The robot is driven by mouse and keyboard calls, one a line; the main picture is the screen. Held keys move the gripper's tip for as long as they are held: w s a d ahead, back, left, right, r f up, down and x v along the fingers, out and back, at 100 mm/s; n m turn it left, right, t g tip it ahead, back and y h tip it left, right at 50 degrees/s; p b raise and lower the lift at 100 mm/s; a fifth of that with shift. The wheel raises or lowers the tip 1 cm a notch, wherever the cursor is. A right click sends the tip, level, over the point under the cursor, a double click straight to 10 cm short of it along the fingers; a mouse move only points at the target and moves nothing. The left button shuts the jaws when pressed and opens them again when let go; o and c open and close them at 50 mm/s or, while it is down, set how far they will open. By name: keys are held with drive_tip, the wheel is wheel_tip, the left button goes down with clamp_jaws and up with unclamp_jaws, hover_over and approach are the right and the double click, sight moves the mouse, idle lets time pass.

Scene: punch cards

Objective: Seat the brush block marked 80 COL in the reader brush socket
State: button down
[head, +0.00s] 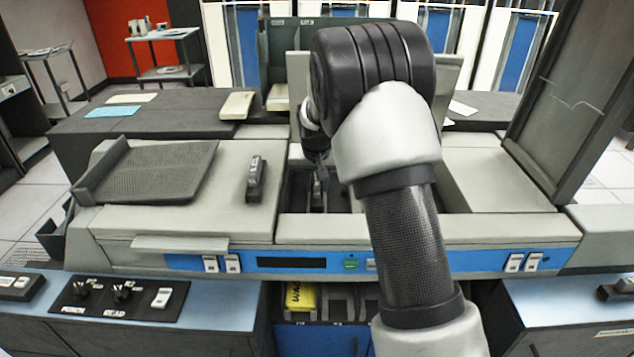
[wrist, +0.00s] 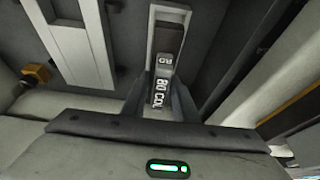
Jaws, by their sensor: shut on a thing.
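My gripper (wrist: 160,105) is shut on a dark brush block (wrist: 167,45) with white lettering that reads like 80 COL. The block is between the two fingers in the wrist view. In the head view my gripper (head: 317,160) reaches down into the open bay (head: 350,198) of the card machine, with a small grey piece (head: 318,190) just below it. Whether the block's lower end touches or sits in the socket cannot be seen.
Another small grey and dark block (head: 256,180) stands on the machine's left cover. A dark ribbed tray (head: 150,172) lies further left. In the wrist view a pale rail frame (wrist: 75,45) and an orange knob (wrist: 36,73) lie left of the block. A raised dark panel (head: 575,95) stands at right.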

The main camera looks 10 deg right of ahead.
drive_tip(key=shift+f+b, duration=0.7)
drive_tip(key=shift+f, duration=0.7)
drive_tip(key=shift+s+f, duration=0.2)
drive_tip(key=c, duration=1.3)
unclamp_jaws()
drive_tip(key=shift+c, duration=0.2)
drive_tip(key=shift+d+f, duration=0.1)
drive_tip(key=shift+s+d, duration=0.1)
drive_tip(key=shift+d, duration=0.1)
drive_tip(key=w+a+p+v, duration=0.1)
drive_tip(key=p+v, duration=0.2)
drive_tip(key=v, duration=1.5)
drive_tip(key=shift+r, duration=0.35)
drive_tip(key=shift+a, duration=0.1)
